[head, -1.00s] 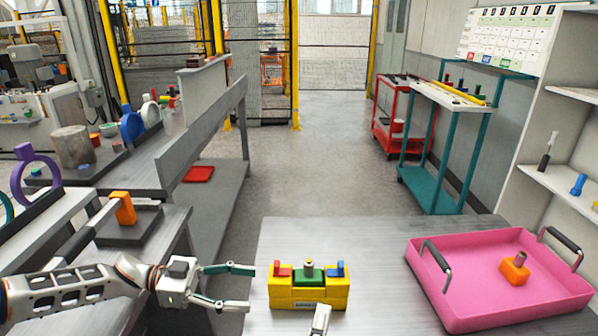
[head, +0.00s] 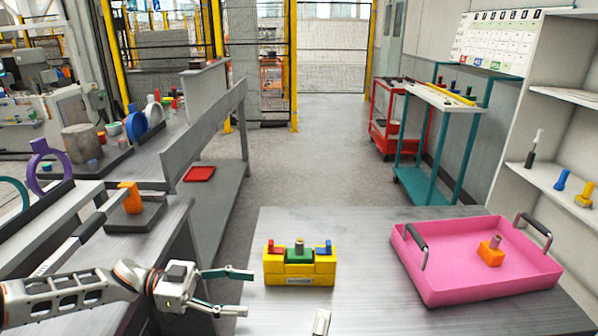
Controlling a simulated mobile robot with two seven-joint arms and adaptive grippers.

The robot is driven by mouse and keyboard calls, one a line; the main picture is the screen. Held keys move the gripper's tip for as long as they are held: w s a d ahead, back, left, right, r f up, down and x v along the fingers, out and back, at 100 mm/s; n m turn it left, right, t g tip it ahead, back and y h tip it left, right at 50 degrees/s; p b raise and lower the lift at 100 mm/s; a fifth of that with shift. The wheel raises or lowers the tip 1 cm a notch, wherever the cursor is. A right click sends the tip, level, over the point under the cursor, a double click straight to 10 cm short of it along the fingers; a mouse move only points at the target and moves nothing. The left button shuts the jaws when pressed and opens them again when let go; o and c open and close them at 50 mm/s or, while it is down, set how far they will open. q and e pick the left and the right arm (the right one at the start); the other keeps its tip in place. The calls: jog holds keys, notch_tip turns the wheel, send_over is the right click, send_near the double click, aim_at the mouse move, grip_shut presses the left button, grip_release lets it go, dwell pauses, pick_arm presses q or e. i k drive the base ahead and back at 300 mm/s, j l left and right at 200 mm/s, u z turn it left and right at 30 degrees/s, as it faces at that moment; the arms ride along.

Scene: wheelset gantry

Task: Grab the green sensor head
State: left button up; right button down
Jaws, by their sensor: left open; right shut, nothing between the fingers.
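The green sensor head (head: 299,255) is a green block with a metal cylinder on top. It sits in the middle of a yellow holder (head: 311,281) on the grey table, between a red piece (head: 268,246) on the left and a blue piece (head: 326,248) on the right. My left gripper (head: 249,292) is open and empty, to the left of the holder and a little nearer to me, apart from it. My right gripper (head: 321,322) shows only partly at the bottom edge, in front of the holder. It is shut and empty.
A pink tray (head: 440,282) with two black handles stands on the table to the right, holding an orange part (head: 490,252) with a metal cylinder. The table (head: 365,295) is clear between holder and tray. A workbench stands left and a shelf right.

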aim_at(298, 255)
jog(key=k+l, duration=0.15)
jog(key=k, duration=0.25)
jog(key=k+l, duration=0.15)
jog(key=k, duration=0.25)
jog(key=k+l, duration=0.1)
jog(key=k, duration=0.3)
